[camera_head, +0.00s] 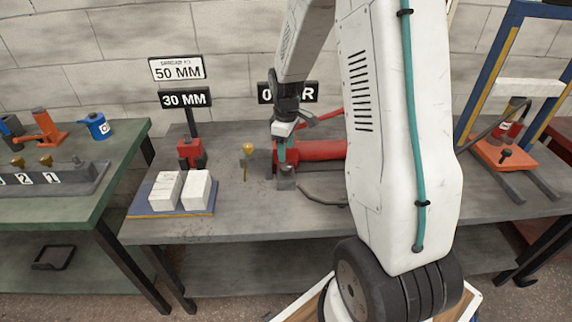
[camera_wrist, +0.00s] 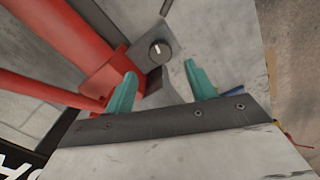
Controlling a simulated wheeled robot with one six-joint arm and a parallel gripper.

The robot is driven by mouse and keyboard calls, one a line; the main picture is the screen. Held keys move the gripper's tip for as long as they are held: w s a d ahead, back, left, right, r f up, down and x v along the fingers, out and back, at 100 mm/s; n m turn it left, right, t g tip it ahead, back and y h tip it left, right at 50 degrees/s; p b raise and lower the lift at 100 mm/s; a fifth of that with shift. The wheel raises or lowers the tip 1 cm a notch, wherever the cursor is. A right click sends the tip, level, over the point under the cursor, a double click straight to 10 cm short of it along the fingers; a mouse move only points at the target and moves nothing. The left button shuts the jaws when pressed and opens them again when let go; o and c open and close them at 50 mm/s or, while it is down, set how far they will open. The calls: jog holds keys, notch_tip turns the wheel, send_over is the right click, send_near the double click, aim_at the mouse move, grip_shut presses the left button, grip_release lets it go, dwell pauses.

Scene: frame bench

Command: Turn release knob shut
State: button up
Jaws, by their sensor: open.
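A round dark knob (camera_wrist: 158,50) with a white mark sits on a grey block (camera_wrist: 148,38) at the end of a red cylinder (camera_wrist: 60,30) in the wrist view. My gripper (camera_wrist: 160,72) is open, its two teal fingers apart and empty. The knob shows just beyond the gap between the fingertips; I cannot tell whether they touch it. In the head view my gripper (camera_head: 285,150) points down over the left end of the red cylinder (camera_head: 320,150), above a small grey block (camera_head: 286,182). The knob cannot be made out there.
A brass-topped pin (camera_head: 247,150) stands left of the cylinder. Two white blocks (camera_head: 182,190) lie on a blue board, with a small red jack (camera_head: 190,150) behind. A blue frame with an orange-based jack (camera_head: 504,155) stands right. The grey bench's front left (camera_head: 250,225) is clear.

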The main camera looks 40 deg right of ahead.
aim_at(286, 167)
notch_tip(286, 167, down, 7)
dwell(0.3)
jog(key=c, duration=1)
